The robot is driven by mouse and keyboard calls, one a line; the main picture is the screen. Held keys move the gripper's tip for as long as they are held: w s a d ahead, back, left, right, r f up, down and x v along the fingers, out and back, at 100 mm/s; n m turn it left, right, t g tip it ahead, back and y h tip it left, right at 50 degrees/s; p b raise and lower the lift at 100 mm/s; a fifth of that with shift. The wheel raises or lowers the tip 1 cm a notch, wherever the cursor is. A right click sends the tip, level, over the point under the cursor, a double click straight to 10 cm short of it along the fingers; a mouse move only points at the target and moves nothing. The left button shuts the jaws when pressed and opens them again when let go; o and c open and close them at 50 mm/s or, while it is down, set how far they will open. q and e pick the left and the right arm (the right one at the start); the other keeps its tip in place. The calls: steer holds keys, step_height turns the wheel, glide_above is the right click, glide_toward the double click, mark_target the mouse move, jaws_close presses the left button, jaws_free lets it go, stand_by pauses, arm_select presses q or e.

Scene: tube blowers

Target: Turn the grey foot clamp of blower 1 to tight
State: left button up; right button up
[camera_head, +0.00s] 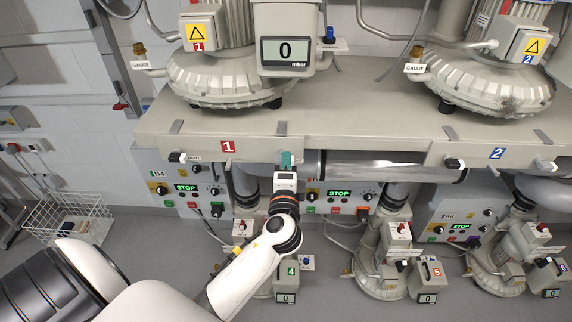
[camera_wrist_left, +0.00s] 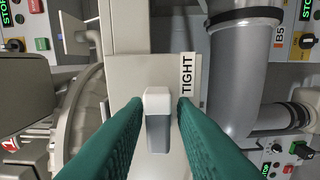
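Blower 1 (camera_head: 228,85) stands on the long beige bench, above a red "1" plate (camera_head: 228,146). In the left wrist view the foot clamp (camera_wrist_left: 158,133) has a grey handle with a white end. A "TIGHT" label (camera_wrist_left: 187,75) is on the plate just right of it. My left gripper (camera_head: 286,160) is at the bench's front edge, right of the "1" plate, and mostly hides this clamp in the head view. Its teal fingers (camera_wrist_left: 157,103) are open, one on each side of the handle, with narrow gaps showing. My right gripper is not in view.
Another clamp with a black handle (camera_head: 177,157) sits left of the "1" plate. Blower 2 (camera_head: 480,85) stands at the right. A grey pipe (camera_head: 390,167) runs under the bench. Control boxes and small blowers stand below. A wire basket (camera_head: 70,215) is at the left.

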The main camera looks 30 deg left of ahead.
arm_select(q)
steer(key=shift+o, duration=0.9)
steer(key=b+v, duration=0.5)
steer(key=v, duration=0.7)
